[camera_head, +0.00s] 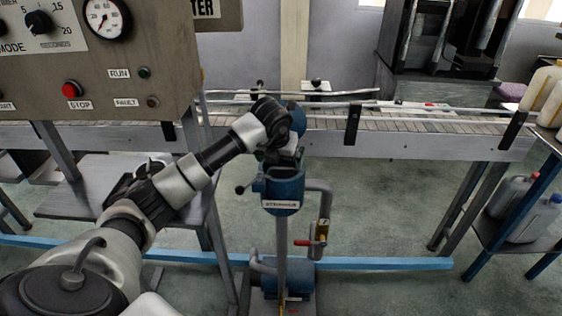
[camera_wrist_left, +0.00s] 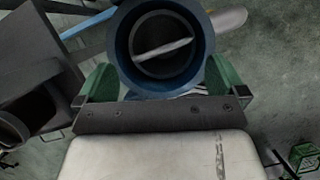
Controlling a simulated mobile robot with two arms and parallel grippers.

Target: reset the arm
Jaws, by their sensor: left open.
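My left arm reaches in from the left in the head view, with its gripper (camera_head: 284,152) just above the blue filling pump (camera_head: 283,192). In the left wrist view the gripper (camera_wrist_left: 160,72) has its two green fingers spread wide. The pump's round blue rim (camera_wrist_left: 127,68) shows between and beyond the fingers, with a pale bar across its dark opening. I see nothing held. Whether the fingers touch the rim I cannot tell. My right gripper is not in view.
A control panel (camera_head: 98,78) with a gauge and buttons stands at the left. A conveyor (camera_head: 420,138) runs behind the pump. A blue floor rail (camera_head: 385,263) crosses below. A shelf (camera_head: 487,232) with jugs (camera_head: 513,196) is at the right. Open floor lies right of the pump.

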